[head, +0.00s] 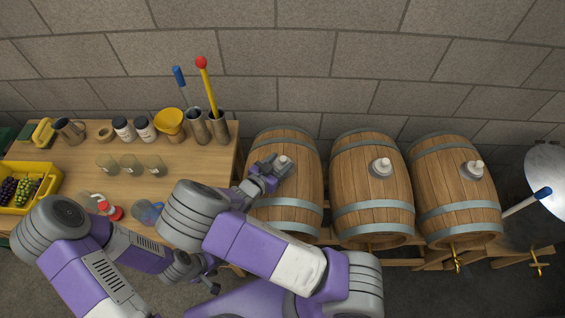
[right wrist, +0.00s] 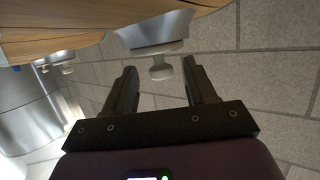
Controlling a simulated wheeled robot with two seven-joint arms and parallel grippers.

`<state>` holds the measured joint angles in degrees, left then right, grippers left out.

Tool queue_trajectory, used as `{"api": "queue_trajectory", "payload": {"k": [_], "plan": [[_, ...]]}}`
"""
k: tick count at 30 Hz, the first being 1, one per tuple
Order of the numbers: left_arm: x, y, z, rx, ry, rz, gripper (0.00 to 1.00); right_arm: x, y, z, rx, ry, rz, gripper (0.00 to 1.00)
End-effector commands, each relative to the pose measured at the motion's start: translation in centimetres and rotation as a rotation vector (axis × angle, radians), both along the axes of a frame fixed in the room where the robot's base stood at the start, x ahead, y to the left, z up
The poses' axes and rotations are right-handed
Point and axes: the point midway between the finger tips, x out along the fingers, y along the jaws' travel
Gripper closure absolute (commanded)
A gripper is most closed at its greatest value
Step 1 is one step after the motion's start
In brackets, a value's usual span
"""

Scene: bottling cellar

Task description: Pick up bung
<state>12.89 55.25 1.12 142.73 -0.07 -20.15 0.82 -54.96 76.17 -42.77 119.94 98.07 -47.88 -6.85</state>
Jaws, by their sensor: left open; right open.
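A pale bung (head: 284,160) sits in the top of the leftmost barrel (head: 287,201). My right gripper (head: 275,167) is open at this bung and partly covers it in the head view. In the right wrist view the bung (right wrist: 161,69) shows just beyond and between the spread fingertips of the right gripper (right wrist: 159,75), with clear gaps on both sides. More pale bungs sit on the middle barrel (head: 381,166) and the right barrel (head: 473,168). My left gripper (head: 212,284) is open and low, in front of the table, away from the barrels.
Barrels lie on a wooden rack. A metal vessel (head: 548,180) stands at far right.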

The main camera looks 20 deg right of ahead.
Motion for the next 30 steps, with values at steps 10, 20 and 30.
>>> {"api": "queue_trajectory", "payload": {"k": [10,20,30], "plan": [[0.0,0.0,0.1,0.000,-0.001,0.000,0.57,1.3,-2.1,-0.7,0.001,0.000,0.002,0.44],[0.0,0.0,0.1,0.000,-0.001,0.000,0.57,1.3,-2.0,-0.7,0.001,0.000,0.001,0.78],[0.0,0.0,0.1,0.000,-0.001,0.000,0.57,1.3,-2.0,-0.7,0.000,0.000,0.001,1.00]]}}
